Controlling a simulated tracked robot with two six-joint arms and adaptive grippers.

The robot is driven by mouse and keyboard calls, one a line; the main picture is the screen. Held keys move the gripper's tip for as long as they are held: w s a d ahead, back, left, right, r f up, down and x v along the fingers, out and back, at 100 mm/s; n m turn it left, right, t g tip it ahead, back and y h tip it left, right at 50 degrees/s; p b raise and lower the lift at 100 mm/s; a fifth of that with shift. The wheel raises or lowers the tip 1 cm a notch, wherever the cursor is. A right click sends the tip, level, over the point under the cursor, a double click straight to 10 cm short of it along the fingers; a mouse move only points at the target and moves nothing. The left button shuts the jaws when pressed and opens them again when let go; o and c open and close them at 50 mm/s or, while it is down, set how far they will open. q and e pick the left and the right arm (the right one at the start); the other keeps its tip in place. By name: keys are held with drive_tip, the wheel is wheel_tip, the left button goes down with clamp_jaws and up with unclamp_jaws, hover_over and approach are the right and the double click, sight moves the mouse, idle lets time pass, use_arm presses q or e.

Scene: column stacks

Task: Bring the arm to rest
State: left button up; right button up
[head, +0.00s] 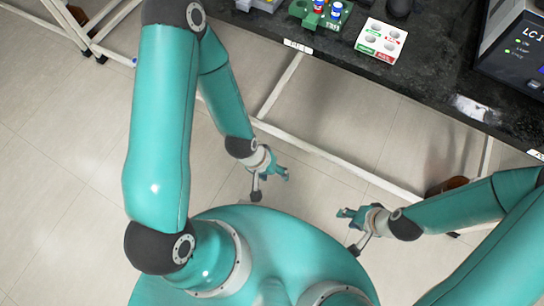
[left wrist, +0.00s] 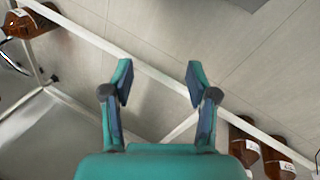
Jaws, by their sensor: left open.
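My left gripper (head: 280,172) hangs in front of the dark bench, below its front edge and over the floor. In the left wrist view my left gripper (left wrist: 159,75) has its two fingers wide apart with nothing between them. My right gripper (head: 345,213) is to the right of it and lower in the head view, also clear of the bench. It is too small there to tell whether its fingers are apart. No object shows in it.
The dark bench (head: 425,85) carries a green rack (head: 312,17), a white tray with round wells (head: 381,41) and an instrument (head: 518,50). White frame bars (head: 335,160) run below. Brown bottles (left wrist: 243,143) show in the left wrist view. Floor (head: 70,150) is open at left.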

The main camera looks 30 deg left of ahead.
use_arm(q)
drive_tip(key=shift+s+d+f+m+g, duration=0.1)
drive_tip(key=shift+s+f+m+g, duration=0.05)
drive_tip(key=shift+s+f+m, duration=0.3)
drive_tip(key=shift+s+d+f+m+g, duration=0.15)
drive_tip(key=shift+s+f+m, duration=0.1)
drive_tip(key=shift+s+m, duration=0.25)
wheel_tip(320, 180, up, 21)
drive_tip(key=p, duration=2)
drive_tip(key=shift+p, duration=0.35)
